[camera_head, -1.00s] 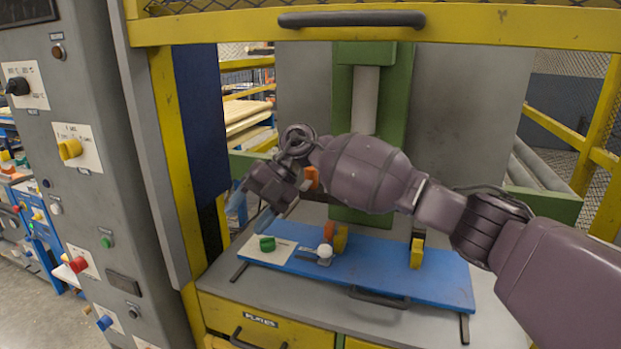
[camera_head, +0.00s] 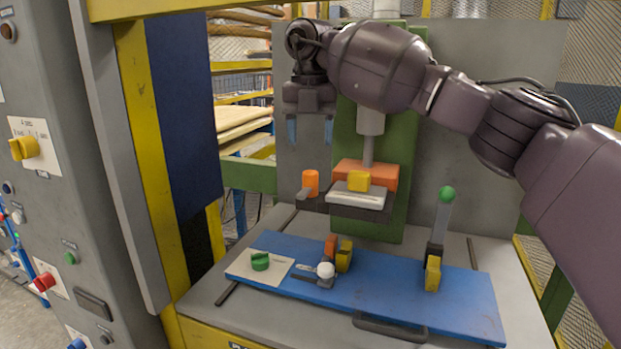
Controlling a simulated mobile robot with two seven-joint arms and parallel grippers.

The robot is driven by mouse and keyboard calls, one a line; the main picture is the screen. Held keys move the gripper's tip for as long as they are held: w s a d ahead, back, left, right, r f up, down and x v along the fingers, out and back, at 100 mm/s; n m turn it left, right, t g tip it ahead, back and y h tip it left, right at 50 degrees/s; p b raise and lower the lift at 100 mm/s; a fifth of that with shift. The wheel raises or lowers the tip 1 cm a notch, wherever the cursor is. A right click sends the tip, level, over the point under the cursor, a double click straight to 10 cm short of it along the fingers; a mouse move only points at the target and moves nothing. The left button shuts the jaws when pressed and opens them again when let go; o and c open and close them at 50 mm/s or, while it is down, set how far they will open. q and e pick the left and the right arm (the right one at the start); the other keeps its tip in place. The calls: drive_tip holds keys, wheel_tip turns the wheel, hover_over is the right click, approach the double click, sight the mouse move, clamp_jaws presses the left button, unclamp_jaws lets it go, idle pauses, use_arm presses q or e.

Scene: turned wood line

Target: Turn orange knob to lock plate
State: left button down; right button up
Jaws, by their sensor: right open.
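The orange knob (camera_head: 310,182) stands upright on a small dark bracket at the left side of the press head. The plate (camera_head: 357,200) is a pale, flat slab held in a dark frame under an orange block (camera_head: 366,171), with a yellow block (camera_head: 358,181) at its front. My right gripper (camera_head: 310,130) points down with blue fingertips apart, open and empty. In the picture it is above the orange knob, not touching it. My left gripper is not in view.
A blue board (camera_head: 385,300) on the grey table carries a green knob (camera_head: 260,261), a white ball-ended lever (camera_head: 326,270), yellow and orange blocks, and an upright lever with a green ball (camera_head: 447,194). A grey control panel (camera_head: 75,200) and yellow post stand at left.

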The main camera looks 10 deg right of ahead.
sight(310, 172)
wheel_tip(310, 172, down, 8)
drive_tip(key=shift+f+b, duration=0.1)
drive_tip(key=shift+b, duration=0.35)
drive_tip(key=shift+f, duration=0.4)
drive_tip(key=c, duration=0.9)
drive_tip(key=shift+c, duration=0.2)
